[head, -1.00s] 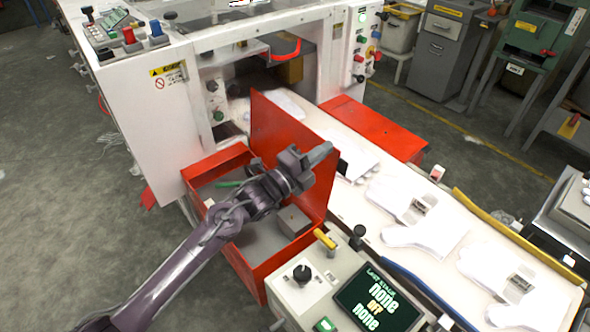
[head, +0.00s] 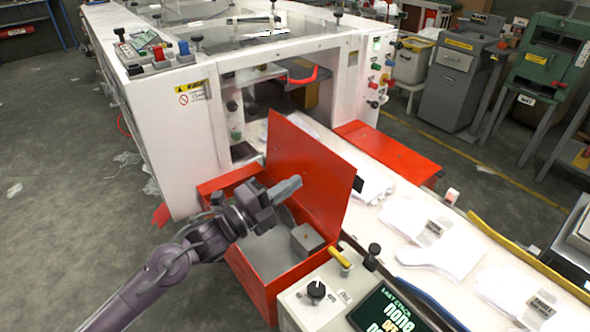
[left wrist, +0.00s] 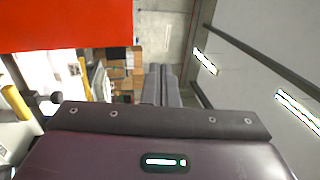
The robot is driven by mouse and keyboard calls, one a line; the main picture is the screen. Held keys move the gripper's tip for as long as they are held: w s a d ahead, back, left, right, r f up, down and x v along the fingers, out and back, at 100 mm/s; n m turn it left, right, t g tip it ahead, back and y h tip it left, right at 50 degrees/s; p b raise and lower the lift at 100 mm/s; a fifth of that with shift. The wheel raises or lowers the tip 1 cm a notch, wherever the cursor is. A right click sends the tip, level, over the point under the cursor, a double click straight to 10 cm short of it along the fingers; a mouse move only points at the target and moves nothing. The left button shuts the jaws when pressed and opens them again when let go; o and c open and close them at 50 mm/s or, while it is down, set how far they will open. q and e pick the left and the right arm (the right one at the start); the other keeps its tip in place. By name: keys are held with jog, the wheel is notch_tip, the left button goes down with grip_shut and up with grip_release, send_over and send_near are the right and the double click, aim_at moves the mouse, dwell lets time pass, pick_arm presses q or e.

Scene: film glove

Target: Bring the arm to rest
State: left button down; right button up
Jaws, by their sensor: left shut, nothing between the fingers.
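My left arm comes in from the lower left in the head view. My left gripper (head: 287,188) is shut and empty. It is in front of the upright red panel and over the open red box (head: 262,293); I cannot tell its exact height above the box. In the left wrist view the shut fingers (left wrist: 161,85) point away from the camera, with nothing between them. My right gripper is in neither view.
A white machine (head: 190,130) stands behind the box. White gloves (head: 440,250) lie on the conveyor to the right. A control panel with a screen (head: 390,310) is at the front. The red panel (head: 310,180) rises close to the gripper. Open floor lies left.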

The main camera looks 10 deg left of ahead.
pick_arm(q)
jog(key=s+a+f+n+g+y, duration=0.2)
jog(key=s+a+f+n+y, duration=0.15)
jog(key=f+n+y, duration=0.35)
jog(key=s+a+f+n+g+y, duration=0.15)
jog(key=s+f+n+y, duration=0.3)
jog(key=n, duration=0.55)
jog(key=s+a+f+n+g+y, duration=0.1)
jog(key=s+a+f+n+g, duration=0.25)
jog(key=s, duration=0.45)
jog(key=s+a+f+n+g+y, duration=0.2)
jog(key=s+n+g, duration=0.25)
jog(key=s, duration=0.35)
notch_tip(320, 180, down, 31)
jog(key=s, duration=0.2)
jog(key=s+a+f+g, duration=0.1)
jog(key=s+a+f, duration=0.2)
jog(key=s+f, duration=1.4)
jog(key=shift+s+a+f+g, duration=0.15)
jog(key=shift+s+g, duration=0.2)
jog(key=shift+s, duration=0.65)
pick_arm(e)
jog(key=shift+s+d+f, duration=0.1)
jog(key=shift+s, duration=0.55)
